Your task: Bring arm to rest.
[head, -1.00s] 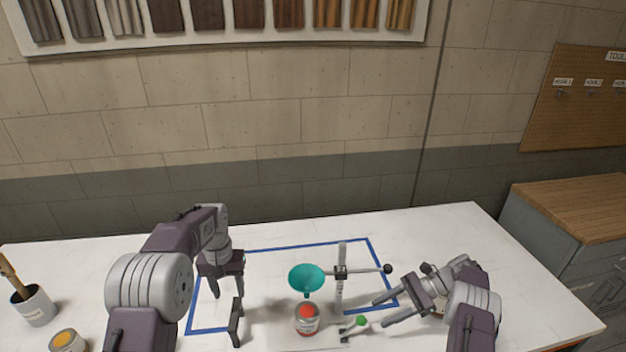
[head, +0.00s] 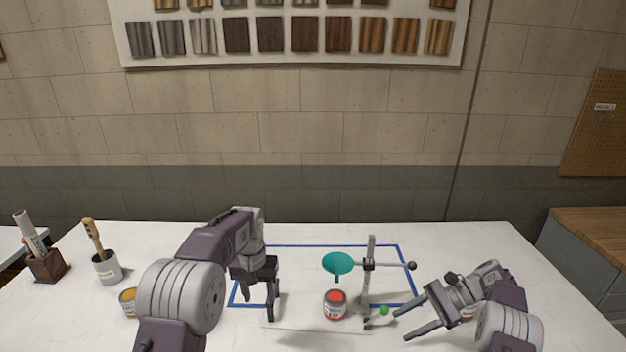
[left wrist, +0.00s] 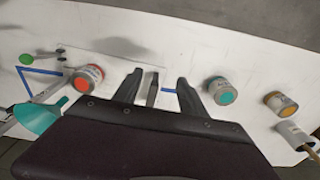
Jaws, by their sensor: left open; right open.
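My left gripper (head: 260,298) hangs above the white table, to the left of the can with a red top (head: 335,304). Its fingers are apart in the left wrist view (left wrist: 158,90); a slim dark piece shows between them, and I cannot tell what it is. No can is between the fingers. My right gripper (head: 402,325) is open at the right, fingers pointing left toward the stand (head: 369,275), with nothing seen between them. The teal funnel (head: 338,263) is held on the stand above the red-topped can.
Blue tape (head: 320,246) outlines a work area. A teal-topped can (left wrist: 222,90) shows in the left wrist view. At the left stand a yellow-topped can (head: 128,302), a cup with a brush (head: 106,268) and a dark holder (head: 47,266). The back table strip is clear.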

